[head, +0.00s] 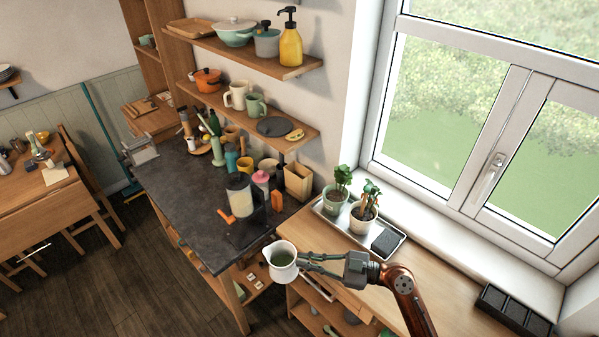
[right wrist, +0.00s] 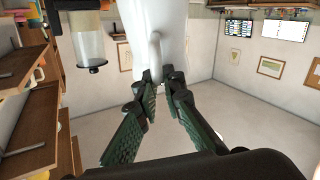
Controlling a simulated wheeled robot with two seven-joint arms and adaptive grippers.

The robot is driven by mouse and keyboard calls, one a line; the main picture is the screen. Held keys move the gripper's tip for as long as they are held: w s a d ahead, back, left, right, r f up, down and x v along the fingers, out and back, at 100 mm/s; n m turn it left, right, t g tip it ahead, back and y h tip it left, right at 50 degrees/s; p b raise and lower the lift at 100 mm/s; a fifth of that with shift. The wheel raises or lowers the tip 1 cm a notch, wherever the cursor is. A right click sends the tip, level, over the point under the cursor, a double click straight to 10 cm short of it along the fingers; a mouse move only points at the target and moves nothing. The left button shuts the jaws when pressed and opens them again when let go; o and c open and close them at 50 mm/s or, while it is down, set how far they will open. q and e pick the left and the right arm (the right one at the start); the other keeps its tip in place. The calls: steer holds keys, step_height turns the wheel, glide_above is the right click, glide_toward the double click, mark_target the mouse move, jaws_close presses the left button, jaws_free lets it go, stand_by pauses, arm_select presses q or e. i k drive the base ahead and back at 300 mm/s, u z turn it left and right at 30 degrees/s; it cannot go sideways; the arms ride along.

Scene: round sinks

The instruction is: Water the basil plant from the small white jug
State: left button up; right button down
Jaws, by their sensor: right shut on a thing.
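The small white jug (head: 283,273) is held in the air in front of the wooden counter, with dark greenish liquid visible inside. My right gripper (head: 304,262) is shut on the jug's handle side. In the right wrist view the fingers (right wrist: 161,88) close on the handle below the white jug body (right wrist: 172,22). Two potted plants stand on a tray by the window: a leafy green one in a pale green pot (head: 335,204) and another in a white pot (head: 361,220). The leafy left one looks like basil, but I cannot be certain. My left gripper is out of view.
The metal tray (head: 326,216) also bears a dark sponge-like block (head: 386,242). A blender-like appliance (head: 240,196) stands on the dark counter (head: 180,196) at left, with mugs and bottles behind it. A black divided box (head: 512,311) lies at the right. The wooden counter's right part is mostly clear.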

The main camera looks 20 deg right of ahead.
mark_target(336, 197)
steer(key=u, duration=1.7)
steer(key=i, duration=1.95)
steer(key=z, duration=3.55)
steer(key=i, duration=0.35)
steer(key=z, duration=0.2)
